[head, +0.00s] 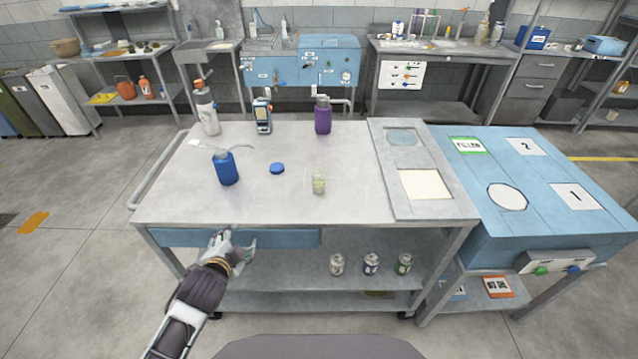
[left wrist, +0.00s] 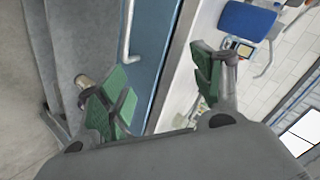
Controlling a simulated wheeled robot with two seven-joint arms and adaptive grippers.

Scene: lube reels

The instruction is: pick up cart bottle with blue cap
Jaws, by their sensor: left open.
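A blue bottle (head: 227,169) with a pale spout stands on the left of the cart top (head: 260,207). My left gripper (head: 234,241) is open and empty at the cart's front edge, by the blue drawer (head: 285,238), below and in front of these bottles. Its open green-padded fingers (left wrist: 160,95) show in the left wrist view. My right gripper is not in view.
Several small jars (head: 371,264) sit on the lower shelf. A raised panel (head: 455,204) and blue bench (head: 540,220) are at right. The front of the cart top is clear.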

